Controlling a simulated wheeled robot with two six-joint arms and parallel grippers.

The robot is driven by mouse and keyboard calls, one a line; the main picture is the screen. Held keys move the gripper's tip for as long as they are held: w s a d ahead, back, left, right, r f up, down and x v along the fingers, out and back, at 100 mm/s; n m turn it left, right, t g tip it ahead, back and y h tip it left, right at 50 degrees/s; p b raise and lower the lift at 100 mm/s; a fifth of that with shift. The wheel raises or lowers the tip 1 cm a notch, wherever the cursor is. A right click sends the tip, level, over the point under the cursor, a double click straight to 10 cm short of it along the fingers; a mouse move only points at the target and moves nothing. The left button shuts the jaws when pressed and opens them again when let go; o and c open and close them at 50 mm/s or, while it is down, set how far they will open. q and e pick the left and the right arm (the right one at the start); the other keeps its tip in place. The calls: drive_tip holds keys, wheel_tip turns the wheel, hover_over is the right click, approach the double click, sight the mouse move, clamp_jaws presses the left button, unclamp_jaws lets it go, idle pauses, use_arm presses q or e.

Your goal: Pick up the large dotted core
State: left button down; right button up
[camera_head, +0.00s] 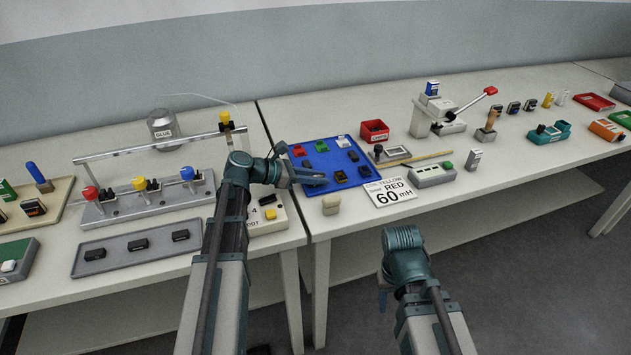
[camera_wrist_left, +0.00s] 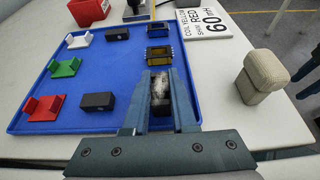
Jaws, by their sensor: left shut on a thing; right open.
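My left gripper (camera_head: 318,180) reaches over the near edge of the blue tray (camera_head: 323,163). In the left wrist view, its two fingers (camera_wrist_left: 161,98) are shut on a dark block with a pale speckled face, which looks like the dotted core (camera_wrist_left: 160,88). The fingers hide its sides, and I cannot tell whether it is clear of the tray. Plain black blocks (camera_wrist_left: 117,33) (camera_wrist_left: 97,101) lie on the tray to the left of the fingers. My right gripper (camera_head: 384,300) is open, low in front of the table.
White (camera_wrist_left: 79,40), green (camera_wrist_left: 66,68) and red (camera_wrist_left: 43,108) holders line the tray's left side. A red bin (camera_head: 375,130) stands behind.

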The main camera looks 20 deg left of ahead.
use_arm(q)
wheel_tip(320, 180, up, 10)
drive_tip(key=p, duration=1)
